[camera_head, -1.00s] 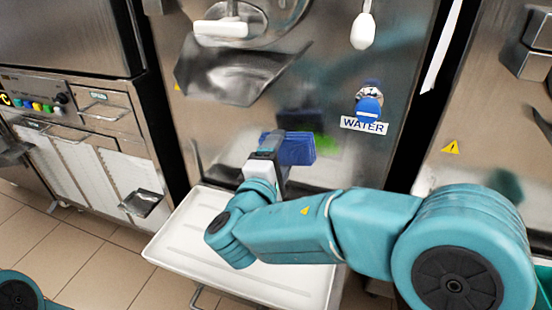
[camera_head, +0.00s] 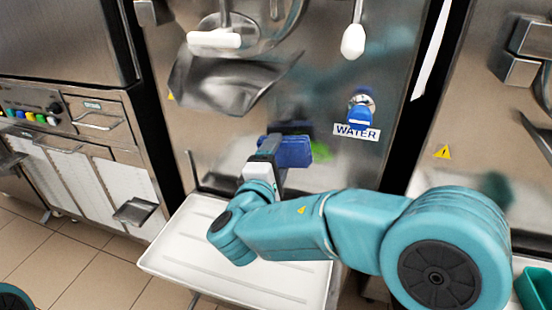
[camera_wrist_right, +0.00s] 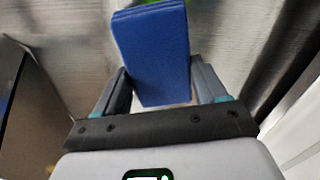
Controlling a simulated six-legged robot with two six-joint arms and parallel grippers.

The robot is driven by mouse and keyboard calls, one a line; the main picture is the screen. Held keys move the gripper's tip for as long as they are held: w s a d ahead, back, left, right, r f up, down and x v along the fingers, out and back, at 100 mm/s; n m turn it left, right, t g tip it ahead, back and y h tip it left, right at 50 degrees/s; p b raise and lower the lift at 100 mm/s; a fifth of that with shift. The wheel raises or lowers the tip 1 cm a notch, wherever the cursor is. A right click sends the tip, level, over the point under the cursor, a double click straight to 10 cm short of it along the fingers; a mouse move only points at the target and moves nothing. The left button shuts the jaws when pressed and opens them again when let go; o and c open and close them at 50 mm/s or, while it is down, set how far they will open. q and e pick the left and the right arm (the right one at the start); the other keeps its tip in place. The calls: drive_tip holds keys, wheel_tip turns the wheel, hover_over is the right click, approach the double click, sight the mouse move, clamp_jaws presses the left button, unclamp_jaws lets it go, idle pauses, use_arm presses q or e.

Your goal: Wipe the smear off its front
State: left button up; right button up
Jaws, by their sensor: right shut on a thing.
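A green smear (camera_head: 321,151) shows on the steel front (camera_head: 225,130) of the middle freezer, just right of a blue sponge-like block (camera_head: 294,152). The block covers part of the front, so any smear behind it is hidden. My right gripper (camera_head: 270,148) is shut on the block and holds it at the front, above the white tray. In the right wrist view the block (camera_wrist_right: 155,50) stands between the two fingers, with a bit of green (camera_wrist_right: 147,2) beyond its top edge. I cannot tell whether the block touches the steel. My left gripper is out of view.
A white tray (camera_head: 180,258) juts out below the front. A blue tap (camera_head: 360,115) with a WATER label (camera_head: 356,133) is to the right. A steel chute (camera_head: 225,85) and a white-handled lever (camera_head: 214,40) are above. A green bin (camera_head: 535,290) is at lower right.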

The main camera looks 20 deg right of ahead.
drive_tip(key=shift+x, duration=0.85)
drive_tip(key=shift+d, duration=0.1)
